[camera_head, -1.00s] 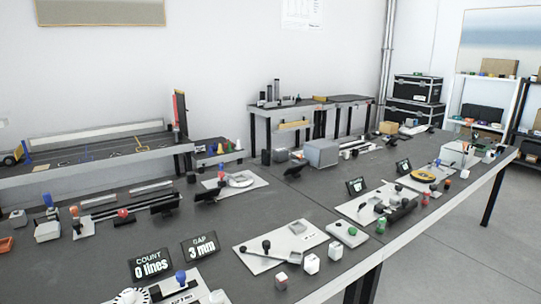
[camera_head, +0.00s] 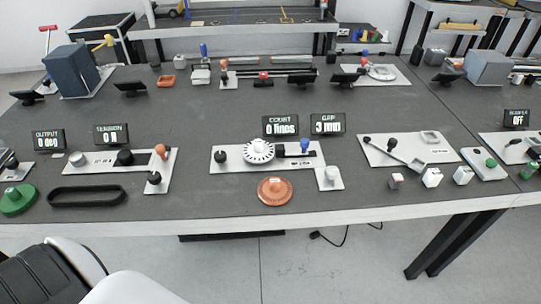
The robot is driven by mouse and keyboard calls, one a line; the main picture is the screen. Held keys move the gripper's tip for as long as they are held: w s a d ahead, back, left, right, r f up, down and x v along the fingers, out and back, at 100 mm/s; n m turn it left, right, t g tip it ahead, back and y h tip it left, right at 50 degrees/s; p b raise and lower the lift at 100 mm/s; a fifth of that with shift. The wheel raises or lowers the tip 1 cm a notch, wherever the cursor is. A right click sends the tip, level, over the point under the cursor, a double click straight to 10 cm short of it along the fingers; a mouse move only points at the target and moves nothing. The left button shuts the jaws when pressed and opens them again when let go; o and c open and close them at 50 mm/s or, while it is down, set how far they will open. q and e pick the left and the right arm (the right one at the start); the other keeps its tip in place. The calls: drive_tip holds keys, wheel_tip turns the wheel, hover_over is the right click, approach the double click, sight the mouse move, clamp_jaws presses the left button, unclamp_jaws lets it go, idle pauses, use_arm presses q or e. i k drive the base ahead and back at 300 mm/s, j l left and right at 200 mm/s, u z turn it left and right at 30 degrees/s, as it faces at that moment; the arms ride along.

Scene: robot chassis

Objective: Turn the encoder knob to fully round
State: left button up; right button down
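A light plate (camera_head: 223,160) near the front middle of the table carries a white toothed wheel (camera_head: 258,151), a black knob (camera_head: 221,156) at its left end and a blue-topped post (camera_head: 304,145) to the right. No label here says which part is the encoder knob. Behind the plate, one display (camera_head: 281,126) reads COUNT 0 lines and another (camera_head: 327,124) reads GAP 3 mm. Neither of my grippers is in view, and nothing touches the plate.
An orange disc (camera_head: 274,191) lies in front of the plate. To the left is a plate with a TENSION display (camera_head: 112,134) and a black belt loop (camera_head: 87,196). To the right is a plate with a lever (camera_head: 395,152). Small blocks (camera_head: 432,177) stand near the front edge.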

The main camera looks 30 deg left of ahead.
sight(221, 157)
drive_tip(key=u, duration=1.35)
